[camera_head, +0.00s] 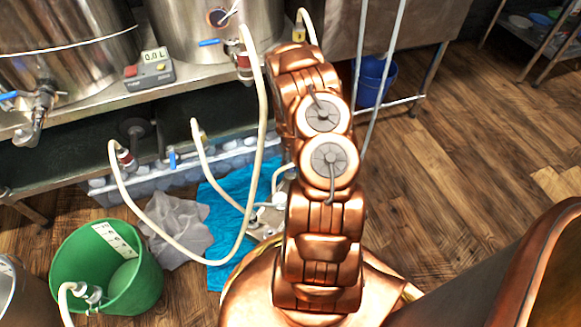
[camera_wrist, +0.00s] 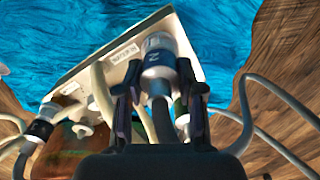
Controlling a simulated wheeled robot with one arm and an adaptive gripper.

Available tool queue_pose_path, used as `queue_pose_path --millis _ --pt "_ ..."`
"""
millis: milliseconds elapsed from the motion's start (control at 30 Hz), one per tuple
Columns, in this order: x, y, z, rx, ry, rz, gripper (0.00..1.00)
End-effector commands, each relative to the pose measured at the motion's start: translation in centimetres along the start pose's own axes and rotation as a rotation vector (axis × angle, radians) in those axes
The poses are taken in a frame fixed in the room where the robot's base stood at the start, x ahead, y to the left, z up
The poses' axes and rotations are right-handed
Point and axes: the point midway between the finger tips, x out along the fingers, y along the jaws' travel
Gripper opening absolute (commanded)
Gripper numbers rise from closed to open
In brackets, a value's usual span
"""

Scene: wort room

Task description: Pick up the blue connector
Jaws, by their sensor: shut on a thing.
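The blue connector (camera_wrist: 160,64) shows in the wrist view as a pale, round-bodied plug with a dark blue band marked with a pale "2". A dark cable runs from it back between the fingers. My gripper (camera_wrist: 160,80) is shut on it, one dark finger on each side. The connector's far end is against or just over a pale box (camera_wrist: 112,58) with a small printed label; I cannot tell whether it is seated there. In the head view my arm hides the gripper and the connector.
A second dark-banded plug (camera_wrist: 42,128) lies left of my gripper, with several pale hoses and cables around. A blue cloth (camera_head: 228,205) lies under the box. A green bucket (camera_head: 138,275), grey cloth (camera_head: 176,228) and steel tanks (camera_head: 62,50) stand left. Wooden floor is free at right.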

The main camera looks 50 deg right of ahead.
Motion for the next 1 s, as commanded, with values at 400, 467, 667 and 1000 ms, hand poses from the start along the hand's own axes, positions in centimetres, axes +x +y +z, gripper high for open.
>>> queue_pose_path --millis 400,467,667,1000 --pt "-2.6 0.0 0.0 0.000 0.000 0.000 0.00" --pt "-3.6 0.0 0.0 0.000 0.000 0.000 0.00" --pt "-7.4 -0.1 0.2 -0.001 -0.004 -0.003 0.00" --pt "-10.1 0.0 0.0 0.000 -0.001 0.000 0.00"
